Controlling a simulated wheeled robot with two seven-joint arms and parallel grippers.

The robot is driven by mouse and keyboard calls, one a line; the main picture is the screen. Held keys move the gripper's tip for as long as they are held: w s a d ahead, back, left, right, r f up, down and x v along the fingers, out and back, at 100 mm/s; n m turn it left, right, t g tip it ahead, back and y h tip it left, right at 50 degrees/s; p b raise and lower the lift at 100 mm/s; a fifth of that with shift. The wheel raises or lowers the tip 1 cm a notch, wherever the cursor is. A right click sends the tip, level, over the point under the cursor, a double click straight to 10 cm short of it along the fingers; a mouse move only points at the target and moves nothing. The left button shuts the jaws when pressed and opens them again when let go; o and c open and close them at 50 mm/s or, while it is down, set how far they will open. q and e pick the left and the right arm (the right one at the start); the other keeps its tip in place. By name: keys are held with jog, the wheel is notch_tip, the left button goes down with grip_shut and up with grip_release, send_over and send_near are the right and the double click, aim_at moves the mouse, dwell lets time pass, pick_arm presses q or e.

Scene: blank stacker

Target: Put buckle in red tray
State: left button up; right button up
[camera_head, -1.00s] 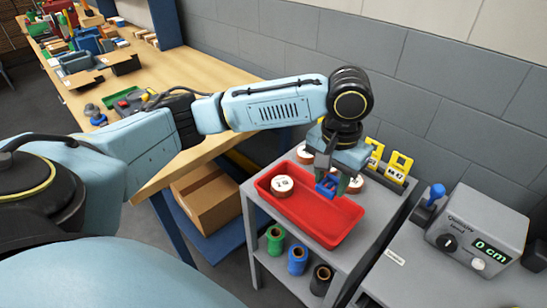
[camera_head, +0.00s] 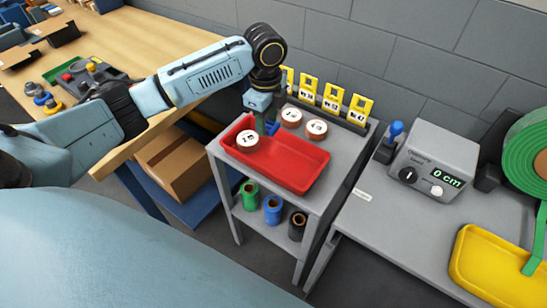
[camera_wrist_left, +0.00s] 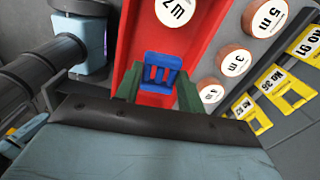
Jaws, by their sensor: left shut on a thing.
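The blue buckle (camera_wrist_left: 161,72) is held between the green fingertips of my left gripper (camera_wrist_left: 159,90), which is shut on it. In the wrist view the buckle shows against the red tray (camera_wrist_left: 133,40). In the head view my left gripper (camera_head: 266,124) is at the far left part of the red tray (camera_head: 295,172), and the buckle is mostly hidden there. I cannot tell its height above the tray. A white-topped round roll (camera_head: 247,140) lies in the tray; it also shows in the wrist view (camera_wrist_left: 174,10). My right gripper is not in view.
Spools (camera_head: 272,209) stand on the shelf below. A grey device (camera_head: 433,165) and yellow tray (camera_head: 493,270) are at right. The tray's right part is clear.

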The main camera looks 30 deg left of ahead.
pick_arm(q)
jog(key=shift+a+f+m, duration=0.3)
jog(key=shift+f+m, duration=0.05)
jog(key=shift+m, duration=0.15)
jog(key=b, duration=0.1)
send_over(266, 154)
notch_tip(266, 154, down, 6)
jog(key=shift+s+r, duration=0.1)
jog(key=shift+r, duration=0.15)
notch_tip(266, 154, down, 4)
jog(key=shift+d+r+b, duration=0.1)
jog(key=shift+b, duration=0.35)
jog(key=shift+f, duration=0.25)
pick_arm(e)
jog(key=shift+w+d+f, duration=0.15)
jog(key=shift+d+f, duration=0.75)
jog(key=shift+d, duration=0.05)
pick_arm(q)
jog(key=shift+f, duration=0.1)
jog(key=o, duration=1)
jog(key=shift+c, duration=0.2)
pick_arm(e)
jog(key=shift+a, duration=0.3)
